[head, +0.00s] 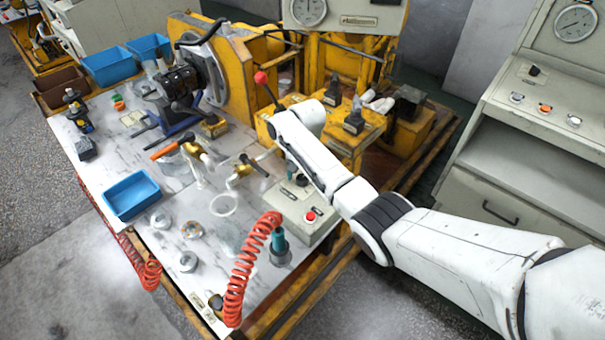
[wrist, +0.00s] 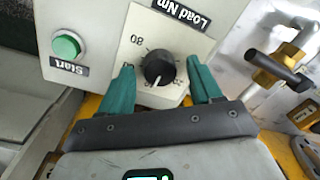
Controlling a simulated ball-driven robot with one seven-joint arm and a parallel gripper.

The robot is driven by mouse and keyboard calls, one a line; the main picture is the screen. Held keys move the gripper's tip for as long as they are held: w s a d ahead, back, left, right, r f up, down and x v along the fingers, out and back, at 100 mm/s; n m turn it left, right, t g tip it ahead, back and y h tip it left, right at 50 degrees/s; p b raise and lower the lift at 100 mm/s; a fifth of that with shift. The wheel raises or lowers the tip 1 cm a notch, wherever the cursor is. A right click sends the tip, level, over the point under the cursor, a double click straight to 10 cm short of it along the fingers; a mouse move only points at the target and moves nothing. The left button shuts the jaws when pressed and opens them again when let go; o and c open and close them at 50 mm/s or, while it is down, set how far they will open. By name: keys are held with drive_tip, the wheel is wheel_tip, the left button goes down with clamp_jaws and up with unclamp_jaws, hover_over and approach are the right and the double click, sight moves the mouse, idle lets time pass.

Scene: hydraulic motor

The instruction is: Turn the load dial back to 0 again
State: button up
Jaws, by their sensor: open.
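The load dial (wrist: 159,68) is a round black knob with a pale pointer mark, on a white scale plate labelled "Load Nm" in the wrist view. The plate appears upside down there, with "80" at the dial's upper left. The mark seems to point toward the bottom of the picture; the exact reading is too small to tell. My gripper (wrist: 160,64) is open, with one teal finger on each side of the dial and visible gaps to it. In the head view my white arm reaches over the grey control box (head: 317,232), and my fingers are not clearly visible.
A green Start button (wrist: 66,46) sits beside the dial plate in the wrist view. A red button (head: 310,216) is on the box's near end. A brass valve with a black handle (wrist: 278,70) stands close by.

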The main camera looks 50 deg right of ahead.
drive_tip(key=c, duration=1)
drive_tip(key=shift+c, duration=0.2)
drive_tip(key=n, duration=0.5)
drive_tip(key=shift+n+p, duration=0.35)
drive_tip(key=shift+n, duration=0.05)
drive_tip(key=n, duration=0.6)
drive_tip(key=shift+w, duration=0.1)
drive_tip(key=n, duration=0.6)
drive_tip(key=shift+a+n+g, duration=0.1)
drive_tip(key=shift+n+g, duration=0.3)
drive_tip(key=n, duration=0.5)
drive_tip(key=shift+n, duration=0.3)
